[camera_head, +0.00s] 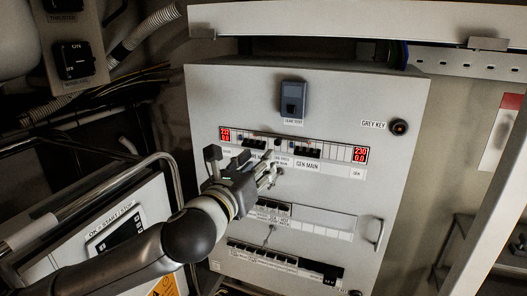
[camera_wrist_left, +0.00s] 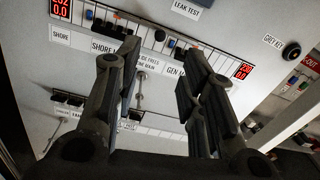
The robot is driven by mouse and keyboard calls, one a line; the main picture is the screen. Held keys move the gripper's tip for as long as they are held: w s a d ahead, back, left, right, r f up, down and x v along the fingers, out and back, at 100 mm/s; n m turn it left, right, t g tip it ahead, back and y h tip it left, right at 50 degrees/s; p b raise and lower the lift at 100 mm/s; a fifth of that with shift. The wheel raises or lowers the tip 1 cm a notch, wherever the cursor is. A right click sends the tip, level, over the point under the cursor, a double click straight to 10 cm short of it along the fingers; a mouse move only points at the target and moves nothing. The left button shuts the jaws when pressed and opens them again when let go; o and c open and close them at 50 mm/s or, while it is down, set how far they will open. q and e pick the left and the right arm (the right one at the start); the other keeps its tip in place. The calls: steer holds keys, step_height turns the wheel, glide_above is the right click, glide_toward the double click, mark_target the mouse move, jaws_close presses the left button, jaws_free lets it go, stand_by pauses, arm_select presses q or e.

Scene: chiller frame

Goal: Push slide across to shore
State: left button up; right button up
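The breaker row (camera_head: 296,147) crosses a pale cabinet door, with SHORE labels on its left and a GEN MAIN label (camera_head: 307,166) on its right. In the left wrist view, a small label about a slide freeing one main (camera_wrist_left: 150,60) sits between the two mains. A small metal piece (camera_wrist_left: 140,76) shows just below it; I cannot tell if it is the slide. My left gripper (camera_head: 242,166) is before the row, its two dark fingers spread with nothing between them. In the wrist view the fingers (camera_wrist_left: 157,62) flank the middle label and partly hide both mains. I cannot see contact.
Red displays (camera_head: 361,155) end the row. A leak test box (camera_head: 293,99) is above and a grey key switch (camera_head: 399,126) is upper right. Lower breaker rows (camera_head: 285,262) and a door handle (camera_head: 376,235) are below. A start/stop panel (camera_head: 118,236) stands at left.

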mark_target(277, 143)
arm_select(q)
steer(key=p+x, duration=0.2)
steer(key=x, duration=0.9)
steer(key=shift+s, duration=0.1)
steer(key=shift+c, duration=0.3)
jaws_close()
